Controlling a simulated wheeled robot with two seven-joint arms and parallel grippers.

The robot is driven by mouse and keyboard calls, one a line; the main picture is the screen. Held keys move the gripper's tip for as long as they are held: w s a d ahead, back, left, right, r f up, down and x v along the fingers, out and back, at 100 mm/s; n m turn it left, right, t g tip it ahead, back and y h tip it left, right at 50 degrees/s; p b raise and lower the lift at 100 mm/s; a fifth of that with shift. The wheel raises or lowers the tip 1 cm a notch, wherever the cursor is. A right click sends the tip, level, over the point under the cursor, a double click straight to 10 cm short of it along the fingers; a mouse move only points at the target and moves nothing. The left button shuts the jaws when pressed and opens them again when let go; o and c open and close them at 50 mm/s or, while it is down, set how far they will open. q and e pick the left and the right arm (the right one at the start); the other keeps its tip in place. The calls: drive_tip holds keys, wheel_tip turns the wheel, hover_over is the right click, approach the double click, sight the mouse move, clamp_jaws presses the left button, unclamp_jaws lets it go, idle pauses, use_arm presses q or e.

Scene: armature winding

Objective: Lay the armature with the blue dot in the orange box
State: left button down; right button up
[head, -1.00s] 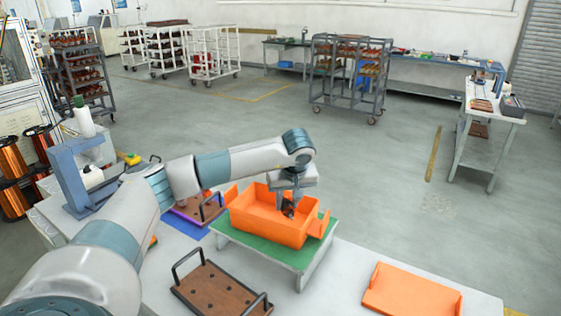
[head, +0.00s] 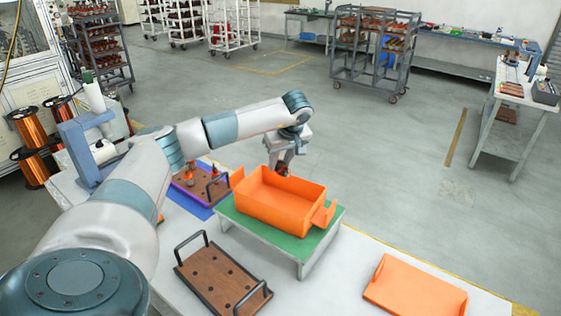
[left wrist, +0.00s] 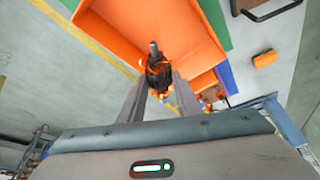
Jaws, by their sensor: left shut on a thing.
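The orange box (head: 285,208) stands on a green-topped stand, and the part of its inside that shows in the head view looks empty. My left gripper (head: 283,168) is at the box's far rim, pointing down. In the left wrist view it is shut on an armature (left wrist: 158,75) with a dark core, copper windings and a steel shaft. The armature is seen against the orange box (left wrist: 120,35); its height above the box is hard to judge. No blue dot shows on it. My right gripper is out of view.
Left of the box, a wooden tray (head: 190,192) with several parts lies on a blue-purple mat. An empty wooden tray (head: 218,281) with black handles is in front. An orange lid-like tray (head: 415,290) lies at the right. The green stand (head: 245,226) raises the box above the table.

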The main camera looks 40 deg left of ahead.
sight(281, 174)
use_arm(q)
drive_tip(key=shift+f+b, duration=1.7)
drive_tip(key=shift+f, duration=1.25)
drive_tip(key=c, duration=1.2)
unclamp_jaws()
drive_tip(key=shift+r, duration=0.1)
drive_tip(key=shift+s+d+r+b, duration=0.1)
drive_tip(key=shift+d+r+b, duration=0.2)
drive_tip(key=shift+r, duration=0.25)
drive_tip(key=shift+b+v, duration=1.8)
drive_tip(key=shift+v, duration=6.2)
